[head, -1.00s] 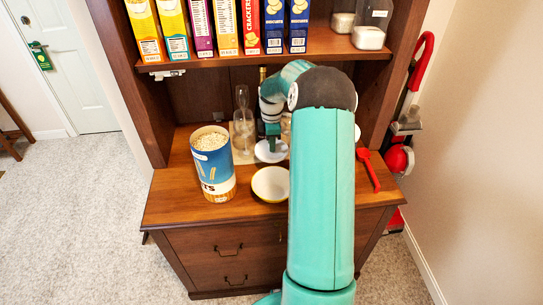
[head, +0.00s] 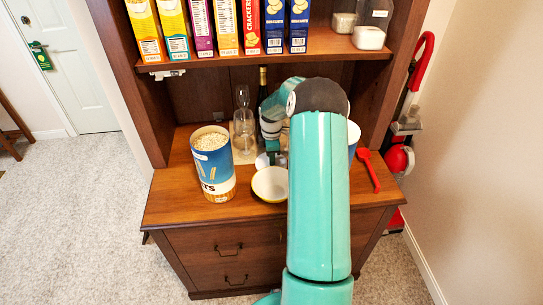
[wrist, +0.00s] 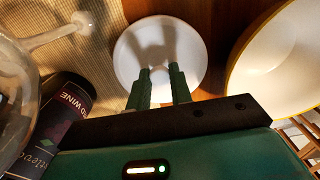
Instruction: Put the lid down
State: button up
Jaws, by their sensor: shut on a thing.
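The white round lid (wrist: 160,35) is in my gripper (wrist: 163,72), whose two green fingers are shut on it from above in the wrist view. In the head view the lid (head: 262,160) shows only as a white sliver behind the yellow-rimmed bowl, mostly hidden by my arm. It is at or just above the counter, and I cannot tell whether it touches. The blue oats canister (head: 214,168) stands open at the left, with oats visible at its top.
The bowl (head: 270,183) is close to the lid. A wine bottle (wrist: 65,105) and glasses (head: 243,125) stand behind, near a woven mat (wrist: 95,35). A red spoon (head: 369,170) and a blue container (head: 353,140) are at the right. The counter's front left is clear.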

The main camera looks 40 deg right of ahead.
jog(key=shift+f, duration=0.15)
jog(key=o, duration=0.9)
notch_tip(320, 180, up, 12)
jog(key=s+a+r+m+h, duration=0.1)
jog(key=a+r+m, duration=0.1)
jog(key=a+r, duration=0.85)
jog(key=s+a+r+m+t, duration=0.25)
jog(key=s+a+r, duration=0.35)
jog(key=a, duration=0.4)
jog(key=s+a+r+m+t, duration=0.1)
jog(key=s+a+r+m, duration=0.2)
jog(key=s+a, duration=0.6)
jog(key=s+a+m, duration=0.1)
jog(key=s+a, duration=0.1)
jog(key=s, duration=0.1)
jog(key=s+a+f+m+t, duration=0.1)
jog(key=s+a, duration=0.1)
jog(key=s, duration=0.1)
jog(key=s+a+m+t+y, duration=0.1)
jog(key=s+a, duration=0.2)
jog(key=shift+f+m, duration=0.25)
jog(key=shift+m, duration=0.1)
